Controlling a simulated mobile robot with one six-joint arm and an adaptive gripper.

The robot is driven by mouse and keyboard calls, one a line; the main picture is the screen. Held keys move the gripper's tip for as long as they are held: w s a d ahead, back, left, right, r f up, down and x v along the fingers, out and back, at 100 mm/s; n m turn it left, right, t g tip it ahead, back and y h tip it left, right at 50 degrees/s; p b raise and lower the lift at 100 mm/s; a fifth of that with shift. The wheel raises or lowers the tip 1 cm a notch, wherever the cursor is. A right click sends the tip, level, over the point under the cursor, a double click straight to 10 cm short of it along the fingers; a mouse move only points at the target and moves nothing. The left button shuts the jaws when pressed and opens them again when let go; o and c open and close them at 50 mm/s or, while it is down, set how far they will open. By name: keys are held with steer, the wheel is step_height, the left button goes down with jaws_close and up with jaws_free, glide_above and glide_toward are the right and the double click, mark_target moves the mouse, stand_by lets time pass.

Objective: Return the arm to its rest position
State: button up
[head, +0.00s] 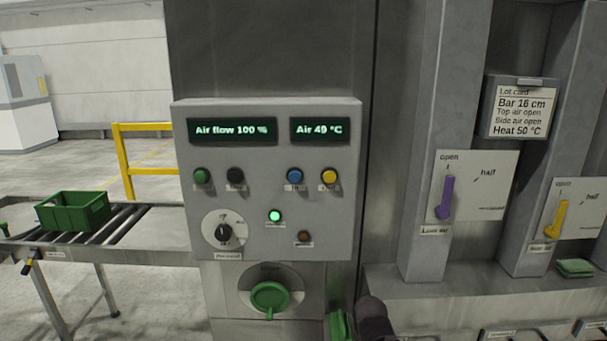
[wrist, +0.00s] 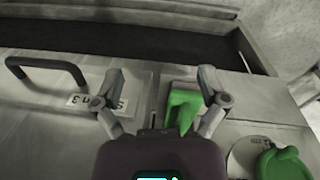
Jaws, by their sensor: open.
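My gripper (wrist: 161,76) is open in the wrist view, its two fingers spread apart. A green block-like handle (wrist: 184,105) shows between and beyond the fingers, nearer the right one. I cannot tell whether anything touches it. In the head view a dark rounded part of my arm (head: 373,318) shows at the bottom edge, just right of a green piece (head: 341,326). The rest of my arm is out of the head view.
A control panel (head: 267,180) reads air flow 100 % and air 49 °C, with a green lamp lit. A green round knob (head: 269,297) sits below it. Purple (head: 446,197) and yellow (head: 557,219) levers stand right. A green crate (head: 73,212) sits on rollers. A dark drawer handle (wrist: 47,65) is left of my gripper.

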steer(key=shift+s+d+f+m+g+y, duration=0.3)
steer(key=shift+s+d+f+m+y, duration=0.15)
steer(key=shift+m, duration=0.25)
